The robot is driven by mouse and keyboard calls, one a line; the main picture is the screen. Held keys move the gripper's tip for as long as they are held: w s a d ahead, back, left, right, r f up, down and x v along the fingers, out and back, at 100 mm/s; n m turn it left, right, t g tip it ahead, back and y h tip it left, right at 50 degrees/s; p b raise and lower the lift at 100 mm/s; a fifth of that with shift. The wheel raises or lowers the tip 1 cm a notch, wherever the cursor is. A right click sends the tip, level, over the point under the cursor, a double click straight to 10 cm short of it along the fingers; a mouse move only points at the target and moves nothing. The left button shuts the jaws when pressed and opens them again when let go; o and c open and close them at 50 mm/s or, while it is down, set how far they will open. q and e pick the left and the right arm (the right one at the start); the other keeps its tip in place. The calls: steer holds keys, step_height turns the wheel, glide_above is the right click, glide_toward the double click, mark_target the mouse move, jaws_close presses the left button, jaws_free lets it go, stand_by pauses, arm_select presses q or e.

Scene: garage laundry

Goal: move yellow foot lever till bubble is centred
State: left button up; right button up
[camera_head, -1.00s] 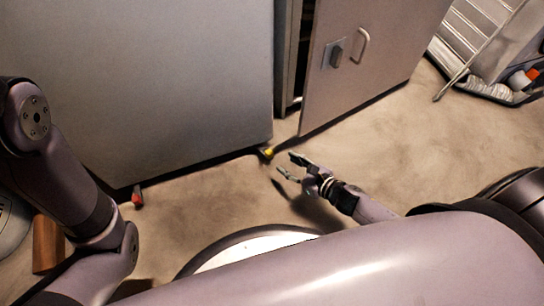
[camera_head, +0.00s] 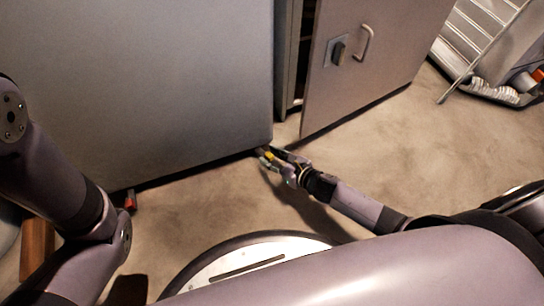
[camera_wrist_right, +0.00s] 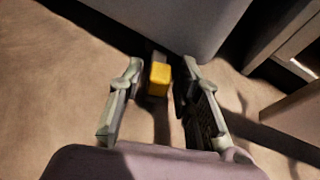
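The yellow foot lever (camera_wrist_right: 159,79) sticks out from under the bottom corner of the large grey cabinet (camera_head: 150,90). In the right wrist view it lies between the two fingers of my right gripper (camera_wrist_right: 160,82), with a gap on each side. The gripper is open. In the head view my right gripper (camera_head: 269,158) is at the cabinet's front corner, low over the floor, and partly covers the yellow lever (camera_head: 270,155). A red-tipped foot lever (camera_head: 130,201) shows at the cabinet's other bottom corner. My left gripper is out of view. I see no bubble level.
A cabinet with a half-open grey door (camera_head: 365,60) stands right behind the lever. A round white-topped object (camera_head: 250,262) is in front, partly hidden by my body. A ladder (camera_head: 485,40) leans at the far right. The floor (camera_head: 430,160) at right is clear.

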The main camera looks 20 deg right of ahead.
jaws_close()
stand_by(0.5)
